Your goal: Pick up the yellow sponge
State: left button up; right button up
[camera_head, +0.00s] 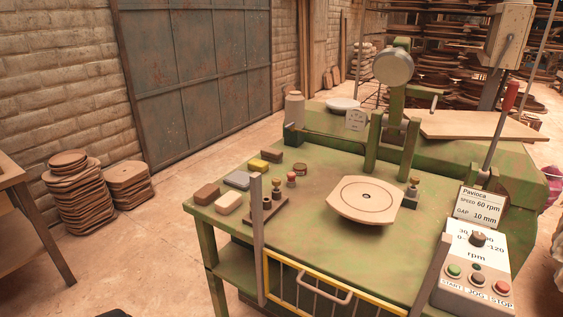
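The yellow sponge (258,165) is a small block lying on the green table (330,262), near its back left edge. It sits in a loose group of similar blocks, between a grey-blue block (237,180) and a dark brown block (271,155). Its top and near side show, and nothing visibly covers it. Neither of my grippers is in this view. A small dark shape at the bottom left edge is too cut off to identify.
A brown block (207,194) and a cream block (228,202) lie in front. Small stamps (277,189) stand to the right, near a round plate (364,199). A grey post (258,240) and a yellow-framed guard (330,285) rise at the table's front. A control box (476,265) stands at right.

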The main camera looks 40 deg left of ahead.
aim_at(256, 164)
jog(key=u, duration=1.55)
jog(key=i+j+u, duration=0.6)
jog(key=i+u, duration=0.85)
jog(key=i+j+z, duration=0.1)
jog(key=i, duration=0.45)
jog(key=i+j+z, duration=0.15)
jog(key=i, duration=0.4)
jog(key=i+z, duration=0.25)
jog(key=z, duration=0.25)
jog(key=i+z, duration=0.2)
jog(key=z, duration=0.3)
jog(key=i+j+z, duration=0.2)
jog(key=z, duration=0.3)
jog(key=i+j+z, duration=0.2)
jog(key=z, duration=0.3)
